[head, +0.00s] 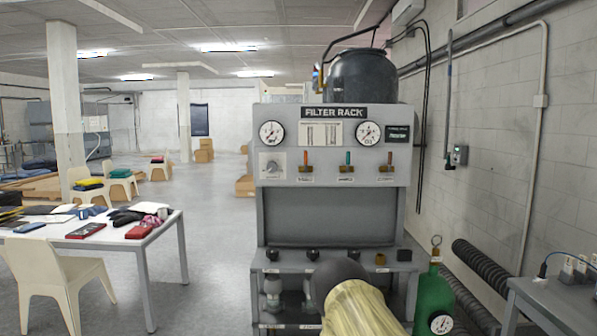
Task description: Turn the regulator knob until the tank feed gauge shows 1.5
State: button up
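The grey filter rack (330,216) stands ahead of me. Its panel has a left round gauge (271,133) and a right round gauge (368,133), both white-faced. I cannot read their labels or values, so I cannot tell which is the tank feed gauge. A grey knob (271,168) sits on a light plate at the panel's left. I cannot tell which is the regulator knob. My arm shows at the bottom centre, in front of the ledge and hiding part of the lower shelf. My gripper's fingers are not visible.
Three coloured-handled valves, including a green one (347,162), sit on the panel. A black tank (361,76) stands on top. A green cylinder (433,300) with a gauge stands at right, near a grey table (560,300). A white table (158,232) is left; floor between is clear.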

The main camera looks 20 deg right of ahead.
aim_at(271, 167)
jog(key=z, duration=0.45)
jog(key=k, duration=1)
jog(key=z, duration=0.95)
jog(key=i, duration=1.1)
jog(key=u, duration=0.4)
jog(key=i, duration=0.85)
jog(key=u, duration=0.85)
